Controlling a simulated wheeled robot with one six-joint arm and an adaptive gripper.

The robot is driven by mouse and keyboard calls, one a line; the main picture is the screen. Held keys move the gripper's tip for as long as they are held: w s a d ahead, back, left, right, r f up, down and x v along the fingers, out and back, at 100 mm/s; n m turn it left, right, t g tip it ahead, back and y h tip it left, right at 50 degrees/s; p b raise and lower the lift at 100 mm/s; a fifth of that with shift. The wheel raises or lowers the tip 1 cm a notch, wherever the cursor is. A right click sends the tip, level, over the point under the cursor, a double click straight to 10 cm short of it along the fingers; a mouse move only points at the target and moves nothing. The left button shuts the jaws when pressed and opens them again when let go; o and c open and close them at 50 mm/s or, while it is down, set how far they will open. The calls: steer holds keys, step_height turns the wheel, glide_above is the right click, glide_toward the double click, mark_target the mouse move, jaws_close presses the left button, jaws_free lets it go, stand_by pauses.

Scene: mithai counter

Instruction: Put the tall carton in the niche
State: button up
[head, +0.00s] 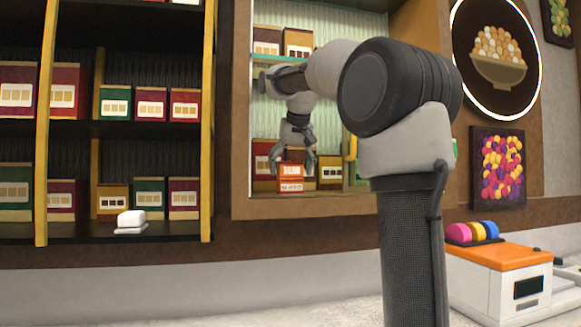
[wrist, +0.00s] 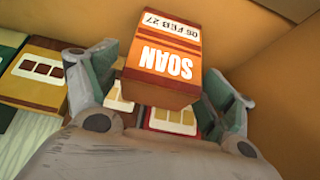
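An orange carton (head: 290,180) marked "SOAN" is in the lower part of the wood-framed niche (head: 340,206), in front of other boxes. It looks upright, near the niche's front edge. My gripper (head: 293,161) is just above it, pointing down, with its fingers spread to either side of the carton's top. In the wrist view the orange carton (wrist: 163,55) lies between the fingers of my gripper (wrist: 160,95), with a visible gap on each side, so the gripper looks open. The carton's underside and its contact with the niche floor are hard to make out.
Red and brown boxes (head: 264,180) stand behind the carton, and more boxes (head: 297,42) sit on the niche's upper shelf. Shelves of boxes (head: 150,103) are at left, with a small white object (head: 131,221). An orange-topped white machine (head: 497,256) stands at lower right.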

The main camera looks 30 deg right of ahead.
steer(key=shift+s+r, duration=0.1)
steer(key=shift+r, duration=0.25)
steer(key=v, duration=1.2)
steer(key=s+a+f+n, duration=0.1)
steer(key=s+f, duration=0.7)
steer(key=f, duration=0.5)
steer(key=s+a+f+n+g+y, duration=0.1)
steer(key=s+a+f, duration=0.1)
steer(key=s+f, duration=0.5)
steer(key=s+a+f+n+g, duration=0.1)
steer(key=s+f, duration=0.7)
steer(key=f, duration=1.1)
steer(key=shift+s+a+y, duration=0.35)
steer(key=shift+a+y, duration=0.05)
steer(key=shift+a, duration=0.2)
steer(key=shift+r, duration=0.1)
